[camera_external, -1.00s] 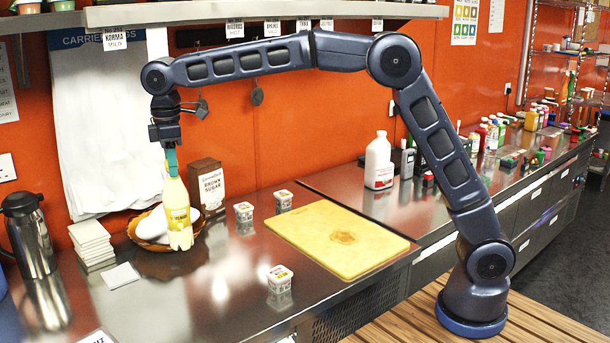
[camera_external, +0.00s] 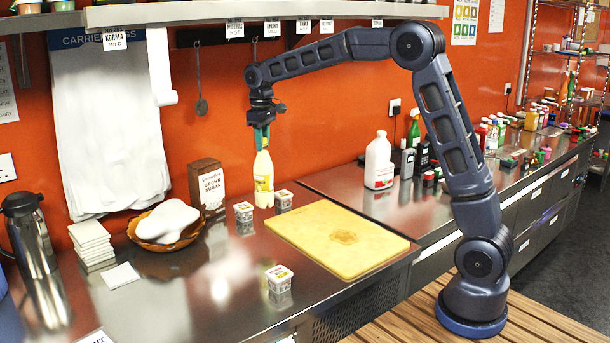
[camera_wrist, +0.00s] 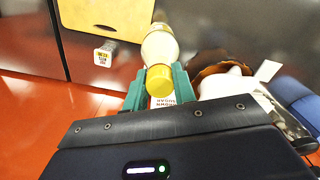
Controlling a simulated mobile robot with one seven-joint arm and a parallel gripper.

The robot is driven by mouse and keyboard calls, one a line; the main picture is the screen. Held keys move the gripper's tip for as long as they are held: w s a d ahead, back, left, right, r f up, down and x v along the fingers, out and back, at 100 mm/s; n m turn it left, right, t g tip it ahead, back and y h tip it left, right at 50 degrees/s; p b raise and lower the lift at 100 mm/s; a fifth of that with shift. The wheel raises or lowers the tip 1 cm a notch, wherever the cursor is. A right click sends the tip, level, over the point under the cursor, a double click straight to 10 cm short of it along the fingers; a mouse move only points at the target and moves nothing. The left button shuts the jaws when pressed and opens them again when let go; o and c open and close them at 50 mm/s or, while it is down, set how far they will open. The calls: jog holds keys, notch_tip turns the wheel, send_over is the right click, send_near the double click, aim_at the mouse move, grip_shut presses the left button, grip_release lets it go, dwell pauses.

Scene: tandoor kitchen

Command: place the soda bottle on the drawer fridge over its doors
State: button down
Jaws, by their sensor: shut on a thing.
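The soda bottle (camera_external: 263,180) is pale yellow with a yellow cap and hangs upright in my gripper (camera_external: 262,138). My gripper is shut on the bottle near its neck. In the wrist view the bottle (camera_wrist: 160,48) shows cap-first between the green fingers of my gripper (camera_wrist: 158,82). The bottle is near the back wall, between the brown sugar box and the cutting board, and seems held above the counter. The steel counter (camera_external: 190,300) has a vented front (camera_external: 362,310) on its right side; I cannot tell which unit is the drawer fridge. Drawer fronts (camera_external: 535,200) show under the far right counter.
Small white tubs (camera_external: 279,278) stand near the yellow cutting board (camera_external: 340,240). A brown sugar box (camera_external: 207,185), a basket (camera_external: 165,240) with a white item, and a flask (camera_external: 28,235) stand left. A white jug (camera_external: 379,162) and several bottles line the right counter. Shelf (camera_external: 265,12) overhead.

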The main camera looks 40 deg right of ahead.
jog(key=d+m, duration=0.5)
jog(key=d, duration=2.3)
jog(key=s+d+r, duration=0.2)
jog(key=d+r, duration=0.1)
jog(key=d, duration=0.5)
jog(key=s+d+r, duration=0.2)
jog(key=d+r, duration=0.1)
jog(key=d, duration=0.5)
jog(key=s+d+r, duration=0.1)
jog(key=d+r, duration=0.2)
jog(key=d, duration=0.5)
notch_tip(320, 180, down, 20)
jog(key=shift+s+d, duration=0.15)
jog(key=shift+s, duration=0.05)
jog(key=shift+f, duration=0.1)
jog(key=c, duration=1.3)
grip_release()
jog(key=shift+o, duration=0.8)
